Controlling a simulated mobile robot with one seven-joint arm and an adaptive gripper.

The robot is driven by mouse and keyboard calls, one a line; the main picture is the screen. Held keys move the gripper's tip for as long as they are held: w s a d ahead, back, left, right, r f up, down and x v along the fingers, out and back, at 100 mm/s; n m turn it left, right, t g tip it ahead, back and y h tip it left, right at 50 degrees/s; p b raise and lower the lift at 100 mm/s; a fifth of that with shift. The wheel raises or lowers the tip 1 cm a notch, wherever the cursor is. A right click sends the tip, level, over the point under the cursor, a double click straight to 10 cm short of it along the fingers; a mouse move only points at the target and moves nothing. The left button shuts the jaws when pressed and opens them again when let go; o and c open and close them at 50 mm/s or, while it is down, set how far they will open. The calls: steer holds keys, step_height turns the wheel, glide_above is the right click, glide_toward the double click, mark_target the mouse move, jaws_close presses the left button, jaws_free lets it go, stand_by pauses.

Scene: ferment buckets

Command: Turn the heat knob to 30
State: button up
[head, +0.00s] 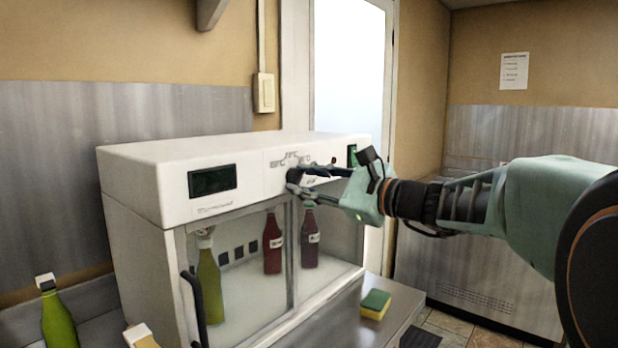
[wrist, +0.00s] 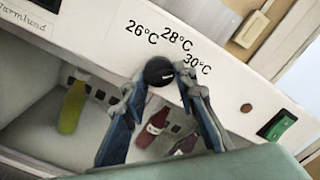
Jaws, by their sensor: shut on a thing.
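The black round heat knob (wrist: 159,72) sits on the white front panel of the cabinet, below the printed marks 26°C, 28°C and 30°C (wrist: 197,65). My gripper (wrist: 158,82) is shut on the knob, one finger at its left side and one at its right. A small light mark shows on the knob's face, but I cannot tell which temperature it points to. In the head view my gripper (head: 293,181) reaches the panel from the right and its fingers mostly hide the knob.
The white cabinet (head: 135,220) has a dark display (head: 212,180) and a glass door with a black handle (head: 197,300); bottles stand inside. A green switch (wrist: 276,126) is right of the knob. A sponge (head: 375,304) lies on the counter. A green bottle (head: 58,318) stands at left.

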stand_by(0.4)
steer(key=o, duration=1.2)
steer(key=shift+c, duration=0.2)
steer(key=v, duration=1.2)
steer(key=shift+f, duration=0.1)
